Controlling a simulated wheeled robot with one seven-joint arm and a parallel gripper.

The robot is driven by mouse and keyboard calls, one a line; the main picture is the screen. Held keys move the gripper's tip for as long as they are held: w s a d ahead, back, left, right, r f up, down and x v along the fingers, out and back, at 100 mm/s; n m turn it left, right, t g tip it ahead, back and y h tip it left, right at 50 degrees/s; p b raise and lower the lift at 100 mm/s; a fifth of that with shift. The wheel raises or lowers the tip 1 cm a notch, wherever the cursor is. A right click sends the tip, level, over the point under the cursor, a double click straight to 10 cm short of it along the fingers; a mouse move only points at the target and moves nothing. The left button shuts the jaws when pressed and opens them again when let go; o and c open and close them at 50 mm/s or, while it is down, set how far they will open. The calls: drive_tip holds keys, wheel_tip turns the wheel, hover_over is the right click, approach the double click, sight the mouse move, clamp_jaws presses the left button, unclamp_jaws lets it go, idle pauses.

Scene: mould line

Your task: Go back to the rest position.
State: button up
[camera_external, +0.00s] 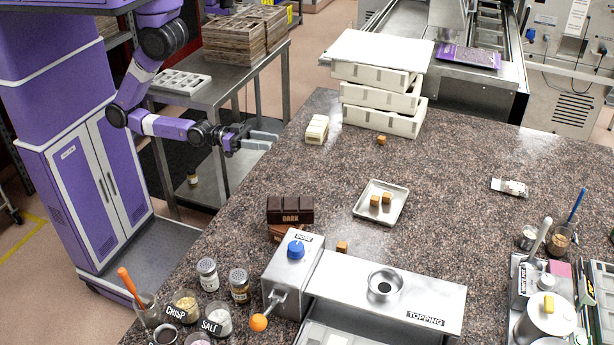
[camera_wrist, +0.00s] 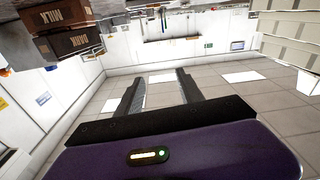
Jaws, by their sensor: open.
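My gripper (camera_external: 262,140) is at the left edge of the granite counter in the external view, reached out from my purple arm. Its two fingers point right, apart, with nothing between them. In the wrist view my gripper (camera_wrist: 160,84) shows two dark fingers spread apart and empty. The wrist picture appears upside down, with ceiling panels beyond the fingers. No object touches the gripper in either view.
On the counter (camera_external: 250,200) are dark chocolate blocks (camera_external: 290,210), a small tray (camera_external: 366,212) with caramel cubes, stacked white moulds (camera_external: 385,122) and a topping dispenser (camera_external: 400,290). A steel cart (camera_external: 215,92) stands behind my arm. The counter's middle right is mostly clear.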

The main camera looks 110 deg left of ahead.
drive_tip(key=s+a+f+m+g, duration=0.1)
drive_tip(key=s+f+g, duration=0.2)
drive_tip(key=s, duration=1.4)
drive_tip(key=shift+s+a+g, duration=0.2)
drive_tip(key=shift+s+g, duration=0.05)
drive_tip(key=shift+g, duration=0.05)
drive_tip(key=shift+o, duration=0.6)
drive_tip(key=shift+s+d+f, duration=0.1)
drive_tip(key=shift+s+f, duration=0.2)
drive_tip(key=shift+s, duration=0.2)
drive_tip(key=shift+w, duration=0.1)
